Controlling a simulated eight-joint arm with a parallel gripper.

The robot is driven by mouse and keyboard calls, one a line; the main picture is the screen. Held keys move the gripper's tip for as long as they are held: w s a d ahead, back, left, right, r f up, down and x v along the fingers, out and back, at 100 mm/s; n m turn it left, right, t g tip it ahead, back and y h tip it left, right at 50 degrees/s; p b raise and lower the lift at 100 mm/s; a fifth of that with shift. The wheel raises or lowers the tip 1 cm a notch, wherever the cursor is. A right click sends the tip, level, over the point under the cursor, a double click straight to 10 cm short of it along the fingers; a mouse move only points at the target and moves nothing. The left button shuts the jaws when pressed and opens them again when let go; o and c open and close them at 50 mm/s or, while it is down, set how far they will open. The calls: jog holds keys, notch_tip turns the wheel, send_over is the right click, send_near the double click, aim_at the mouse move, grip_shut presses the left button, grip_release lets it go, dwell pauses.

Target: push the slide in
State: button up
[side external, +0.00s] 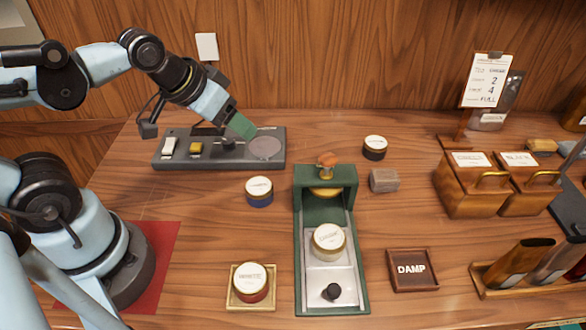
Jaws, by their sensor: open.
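The green press (298,235) stands at the middle of the table, with a wooden-topped brass plunger (326,168) in its arch. Its silver slide (315,280) sticks out toward the front, clear of the arch. A black knob (332,292) is at the slide's near end. A round tin (329,241) with a pale, unreadable label sits on the slide, in front of the arch. My gripper (243,127) is at the back left, above a dark panel and away from the press. It looks empty; the gap between its fingers is hard to see.
The dark panel (210,163) has switches and a round grey plate. A blue-based tin (259,192) stands left of the press, a red-based tin (251,283) on a wooden tray front left. A DAMP tray (412,270) and a grey block (384,180) are to the right.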

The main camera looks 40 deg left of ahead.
jog(key=d, duration=0.3)
jog(key=d+r+g, duration=0.1)
jog(key=d, duration=0.2)
jog(key=w+d+g+h, duration=0.1)
jog(key=d, duration=0.2)
jog(key=shift+r, duration=0.3)
jog(key=shift+c, duration=0.9)
jog(key=g+y, duration=0.1)
jog(key=g, duration=0.4)
send_near(334, 289)
notch_tip(334, 289, down, 8)
jog(key=shift+d+f, duration=0.1)
grip_shut()
